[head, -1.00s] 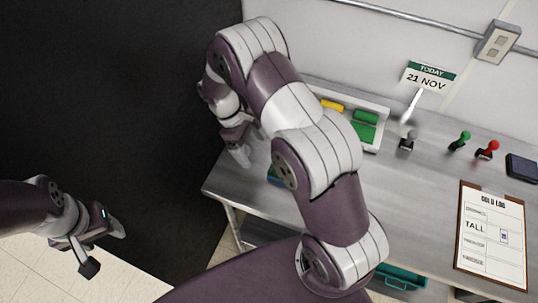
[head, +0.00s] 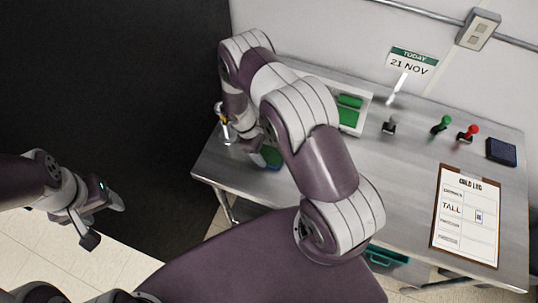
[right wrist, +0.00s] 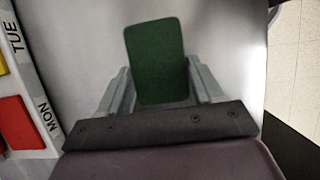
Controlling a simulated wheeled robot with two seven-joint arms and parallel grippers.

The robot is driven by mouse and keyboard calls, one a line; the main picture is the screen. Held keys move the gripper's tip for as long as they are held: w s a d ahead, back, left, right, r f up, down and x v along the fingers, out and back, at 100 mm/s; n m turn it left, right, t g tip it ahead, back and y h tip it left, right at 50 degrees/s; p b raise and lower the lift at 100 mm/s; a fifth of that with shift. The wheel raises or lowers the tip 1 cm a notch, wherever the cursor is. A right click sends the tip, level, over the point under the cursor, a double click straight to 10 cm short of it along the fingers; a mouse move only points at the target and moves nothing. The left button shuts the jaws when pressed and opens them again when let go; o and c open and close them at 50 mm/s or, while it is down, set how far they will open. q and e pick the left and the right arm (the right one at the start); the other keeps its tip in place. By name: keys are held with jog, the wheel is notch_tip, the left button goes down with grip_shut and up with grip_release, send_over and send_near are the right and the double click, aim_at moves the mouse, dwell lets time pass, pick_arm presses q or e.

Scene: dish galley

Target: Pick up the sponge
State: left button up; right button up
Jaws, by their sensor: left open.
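The sponge looks like a green rectangular block (right wrist: 155,60) in the right wrist view. In the head view, a blue-green piece of it (head: 272,157) shows on the steel table near the left front edge, partly hidden by my right arm. My right gripper (head: 257,158) is low over that spot. In the right wrist view, its two fingers (right wrist: 162,85) stand apart, one on each side of the green block, which reaches past their tips. I cannot tell whether they touch it. My left gripper (head: 104,219) is open and empty, off the table at the left.
A white day-labelled tray (right wrist: 33,85) with coloured pieces lies beside the sponge. A small upright item (head: 224,122) stands at the table's left end. Stamps (head: 441,124), a dark pad (head: 501,151) and a clipboard (head: 466,215) lie right. A dark wall stands left.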

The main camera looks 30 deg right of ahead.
aim_at(270, 154)
jog(key=shift+w+a, duration=0.1)
jog(key=c, duration=0.5)
jog(key=shift+o, duration=0.2)
jog(key=shift+d, duration=0.25)
jog(key=shift+a+r+b, duration=0.1)
jog(key=shift+r+b, duration=0.25)
notch_tip(270, 154, up, 3)
jog(key=shift+w+f+b, duration=0.1)
jog(key=shift+b, duration=0.65)
jog(key=s+a+r+b, duration=0.2)
jog(key=s+r, duration=0.5)
jog(key=s, duration=0.4)
jog(key=shift+s+a+r+b, duration=0.2)
jog(key=shift+a+r+b, duration=0.1)
jog(key=shift+a, duration=0.45)
